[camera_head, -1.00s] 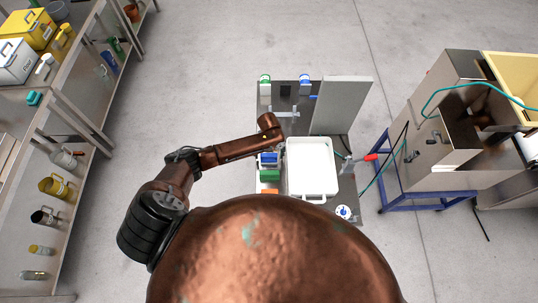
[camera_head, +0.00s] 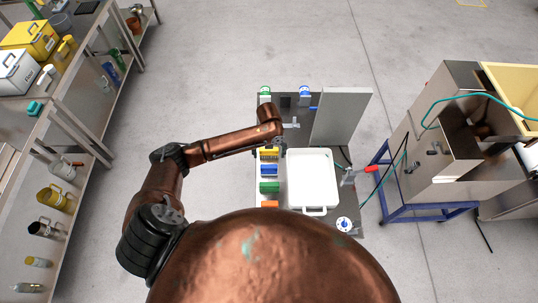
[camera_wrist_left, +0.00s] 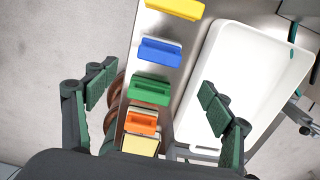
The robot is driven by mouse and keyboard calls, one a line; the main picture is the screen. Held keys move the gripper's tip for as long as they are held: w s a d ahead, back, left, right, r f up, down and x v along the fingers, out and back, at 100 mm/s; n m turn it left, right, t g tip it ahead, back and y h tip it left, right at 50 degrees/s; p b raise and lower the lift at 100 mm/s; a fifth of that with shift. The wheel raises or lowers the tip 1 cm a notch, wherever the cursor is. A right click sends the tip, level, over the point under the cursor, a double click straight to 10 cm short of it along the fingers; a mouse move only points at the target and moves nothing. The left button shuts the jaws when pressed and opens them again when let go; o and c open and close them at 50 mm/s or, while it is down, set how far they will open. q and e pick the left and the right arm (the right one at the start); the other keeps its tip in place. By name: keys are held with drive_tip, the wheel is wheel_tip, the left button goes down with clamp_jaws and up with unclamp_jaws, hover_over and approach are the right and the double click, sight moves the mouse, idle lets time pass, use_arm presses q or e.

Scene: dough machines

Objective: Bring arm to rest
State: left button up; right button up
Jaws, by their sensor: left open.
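My left arm reaches in from the left in the head view, and its gripper (camera_head: 279,143) hangs over the left part of the small steel cart (camera_head: 350,215). In the left wrist view the two green-padded fingers of the left gripper (camera_wrist_left: 158,100) are spread apart with nothing between them. Below them is a row of coloured blocks: yellow (camera_wrist_left: 175,8), blue (camera_wrist_left: 160,52), green (camera_wrist_left: 150,90) and orange (camera_wrist_left: 141,123). They look clear of the fingers, though the gap is hard to judge. My right gripper is not in view.
A white tray (camera_head: 329,183) lies on the cart beside the blocks, with a grey panel (camera_head: 342,115) behind it. A steel machine on a blue stand (camera_head: 425,208) is at right. Shelves (camera_head: 62,130) with containers line the left. Open floor lies between shelves and cart.

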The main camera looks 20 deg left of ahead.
use_arm(q)
drive_tip(key=shift+s+d, duration=0.1)
idle(0.3)
